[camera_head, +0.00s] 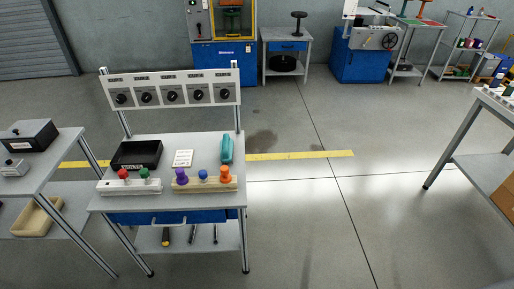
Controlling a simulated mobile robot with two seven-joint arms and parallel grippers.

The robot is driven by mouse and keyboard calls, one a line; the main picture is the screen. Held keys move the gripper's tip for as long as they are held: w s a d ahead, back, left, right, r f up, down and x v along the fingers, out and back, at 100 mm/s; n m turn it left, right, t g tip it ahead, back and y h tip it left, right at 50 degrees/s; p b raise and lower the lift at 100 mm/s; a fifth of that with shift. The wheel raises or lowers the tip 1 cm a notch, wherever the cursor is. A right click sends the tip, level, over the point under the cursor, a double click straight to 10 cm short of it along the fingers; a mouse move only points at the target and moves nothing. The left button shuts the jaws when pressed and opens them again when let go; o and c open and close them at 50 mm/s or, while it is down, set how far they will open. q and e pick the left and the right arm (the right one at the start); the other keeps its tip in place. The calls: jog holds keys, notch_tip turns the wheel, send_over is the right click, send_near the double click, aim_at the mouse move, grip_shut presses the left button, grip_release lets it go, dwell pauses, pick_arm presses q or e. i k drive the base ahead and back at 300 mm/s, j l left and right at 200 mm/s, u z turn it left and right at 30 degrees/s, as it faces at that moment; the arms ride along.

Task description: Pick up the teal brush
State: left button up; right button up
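A teal elongated object (226,150), which looks like the teal brush, lies on the right side of a grey workbench top (205,147). It is small in the picture, so its bristles cannot be made out. It sits just behind a wooden block (208,187) that holds purple, blue and orange knobs. Neither of my grippers is in view.
On the bench are a black tray (137,155), a white card (183,158) and a white block with red and green knobs (128,187). A side table (62,150) stands left. Open floor (310,220) lies to the right.

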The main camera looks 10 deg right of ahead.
aim_at(226, 145)
jog(key=i+l+u, duration=0.1)
jog(key=u, duration=0.8)
jog(key=l+u, duration=0.65)
jog(key=l, duration=0.25)
jog(key=l+u, duration=0.1)
jog(key=l, duration=0.7)
jog(key=k+l+u, duration=0.15)
jog(key=l, duration=0.7)
